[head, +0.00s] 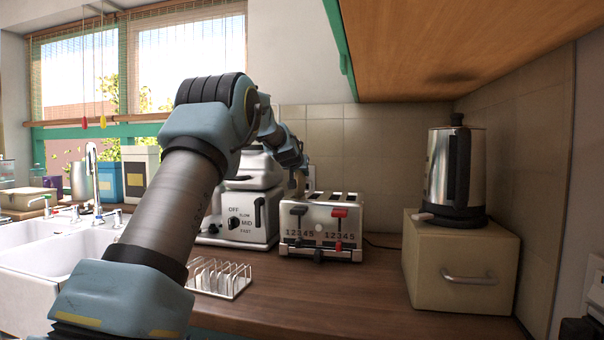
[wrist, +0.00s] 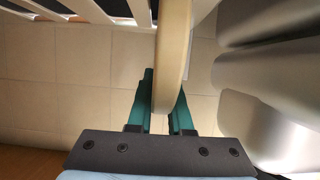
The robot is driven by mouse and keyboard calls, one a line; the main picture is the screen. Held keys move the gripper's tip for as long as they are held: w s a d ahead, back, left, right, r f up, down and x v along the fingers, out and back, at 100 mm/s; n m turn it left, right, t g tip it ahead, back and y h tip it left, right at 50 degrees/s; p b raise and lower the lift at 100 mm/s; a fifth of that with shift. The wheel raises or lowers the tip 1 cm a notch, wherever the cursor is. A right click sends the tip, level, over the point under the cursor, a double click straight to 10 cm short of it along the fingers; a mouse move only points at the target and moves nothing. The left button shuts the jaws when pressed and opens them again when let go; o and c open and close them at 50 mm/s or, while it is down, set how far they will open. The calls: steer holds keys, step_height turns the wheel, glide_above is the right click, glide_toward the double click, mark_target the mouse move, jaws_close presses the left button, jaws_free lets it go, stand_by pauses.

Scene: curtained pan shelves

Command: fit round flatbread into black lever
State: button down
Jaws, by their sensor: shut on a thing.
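The toaster (head: 322,228) stands on the counter, with its slots facing up. Its black lever (head: 298,210) is on the left of the front face, and a red lever (head: 339,212) is on the right. My gripper (wrist: 164,98) has green fingers closed on the round flatbread (wrist: 174,45), seen edge-on as a pale beige band in the wrist view. The toaster's slotted top (wrist: 75,10) shows at the upper left there, beside the flatbread. In the head view my gripper (head: 297,183) is small, above the toaster's left side; the flatbread is hard to make out.
A white and grey appliance (head: 250,212) with a dial stands close left of the toaster. A wire rack (head: 220,278) lies in front. A kettle (head: 455,172) sits on a beige box (head: 460,262) at right. A wooden cabinet (head: 460,45) hangs above. The counter before the toaster is clear.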

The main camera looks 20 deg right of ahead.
mark_target(296, 176)
steer(key=shift+f+b, duration=1.65)
steer(key=shift+f, duration=0.4)
steer(key=c, duration=1.2)
jaws_free()
steer(key=o, duration=0.4)
steer(key=shift+o, duration=0.2)
steer(key=b+v, duration=0.3)
steer(key=v, duration=0.8)
steer(key=shift+d+r, duration=0.1)
steer(key=shift+r, duration=0.05)
